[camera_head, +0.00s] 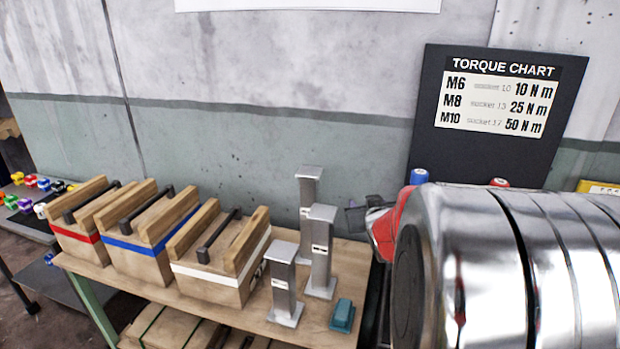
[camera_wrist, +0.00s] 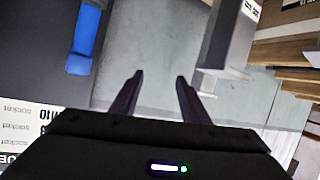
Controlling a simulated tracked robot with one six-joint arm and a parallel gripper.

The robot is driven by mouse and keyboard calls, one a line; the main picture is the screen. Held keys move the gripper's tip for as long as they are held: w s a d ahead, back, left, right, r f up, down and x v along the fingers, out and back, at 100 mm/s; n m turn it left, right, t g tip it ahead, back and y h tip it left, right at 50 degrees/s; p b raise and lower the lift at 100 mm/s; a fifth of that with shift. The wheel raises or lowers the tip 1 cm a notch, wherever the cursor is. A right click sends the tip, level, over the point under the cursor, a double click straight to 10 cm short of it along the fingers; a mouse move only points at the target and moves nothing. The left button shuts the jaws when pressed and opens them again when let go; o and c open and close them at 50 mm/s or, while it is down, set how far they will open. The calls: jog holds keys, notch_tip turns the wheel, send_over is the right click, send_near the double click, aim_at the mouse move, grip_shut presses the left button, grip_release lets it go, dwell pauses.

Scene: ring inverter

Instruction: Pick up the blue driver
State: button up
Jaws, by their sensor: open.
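The blue driver shows in the wrist view as a blue handle (camera_wrist: 84,40) at the upper left, against a dark panel. In the head view only a blue top (camera_head: 418,176) shows in front of the dark torque chart board; the rest is hidden behind a large shiny metal body. My gripper (camera_wrist: 160,78) is open and empty in the wrist view, its two dark fingers apart. The blue handle lies to the left of the fingers and does not touch them.
Boxes with red, blue and white bands (camera_head: 215,282) stand on the wooden bench beside several grey metal posts (camera_head: 320,250) and a small teal block (camera_head: 342,315). A red top (camera_head: 498,182) shows right of the blue one. The torque chart (camera_head: 497,95) stands behind.

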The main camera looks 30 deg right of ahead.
jog(key=s+d+f+t+h, duration=0.1)
jog(key=s+d+f, duration=0.1)
jog(key=d, duration=0.6)
jog(key=s+d+f+m+t+h, duration=0.1)
jog(key=s+d+f+t, duration=0.1)
jog(key=s+d, duration=0.3)
jog(key=d, duration=0.3)
jog(key=shift+s+d+f, duration=0.2)
jog(key=shift+d+f, duration=0.15)
jog(key=shift+w, duration=0.1)
jog(key=x, duration=0.8)
jog(key=shift+w+d+r, duration=0.1)
jog(key=shift+w+r, duration=0.05)
jog(key=shift+w, duration=0.05)
jog(key=x, duration=0.5)
